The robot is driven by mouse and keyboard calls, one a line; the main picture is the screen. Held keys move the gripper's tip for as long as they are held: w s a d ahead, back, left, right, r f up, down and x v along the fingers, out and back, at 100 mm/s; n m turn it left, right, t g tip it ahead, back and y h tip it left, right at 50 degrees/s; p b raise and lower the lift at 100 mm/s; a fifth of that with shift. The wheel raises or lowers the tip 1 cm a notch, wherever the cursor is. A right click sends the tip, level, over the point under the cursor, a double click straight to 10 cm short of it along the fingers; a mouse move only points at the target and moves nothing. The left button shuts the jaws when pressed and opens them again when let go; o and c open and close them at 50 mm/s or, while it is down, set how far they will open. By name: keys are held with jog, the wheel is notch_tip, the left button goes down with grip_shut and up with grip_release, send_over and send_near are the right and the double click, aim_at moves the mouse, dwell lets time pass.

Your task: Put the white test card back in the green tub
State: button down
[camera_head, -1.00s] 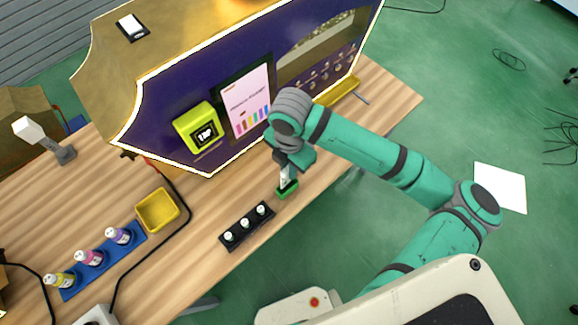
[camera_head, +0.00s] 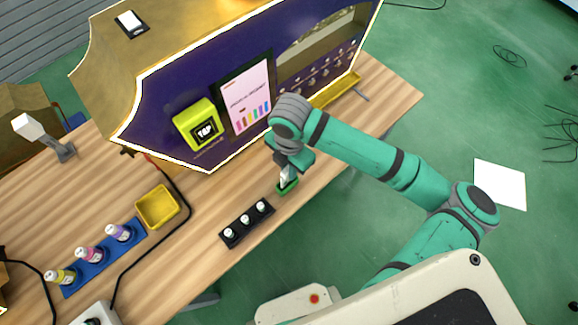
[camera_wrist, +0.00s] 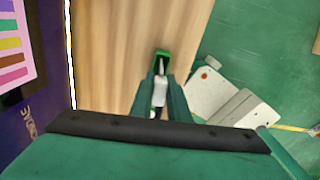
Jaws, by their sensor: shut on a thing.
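The green tub (camera_head: 287,187) stands on the wooden table near its front edge, to the right of the black tray. My gripper (camera_head: 284,172) is right above the tub, pointing down. It is shut on the white test card (camera_head: 285,179), whose lower end is at the tub's opening. In the wrist view the card (camera_wrist: 160,92) sits between the fingers of my gripper (camera_wrist: 161,80). The green tub (camera_wrist: 163,53) shows just beyond the fingertips. I cannot tell how deep the card reaches into it.
A black tray (camera_head: 236,237) with three small white-topped bottles lies left of the tub. A yellow bin (camera_head: 157,207) and a blue tray (camera_head: 88,266) with three coloured bottles lie farther left. The purple and gold vending machine (camera_head: 160,95) stands behind.

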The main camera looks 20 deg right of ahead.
jog(key=shift+f, duration=1.3)
jog(key=c, duration=1)
grip_release()
jog(key=shift+w+r, duration=0.1)
jog(key=shift+r, duration=0.55)
jog(key=shift+r, duration=0.3)
jog(key=shift+r, duration=0.15)
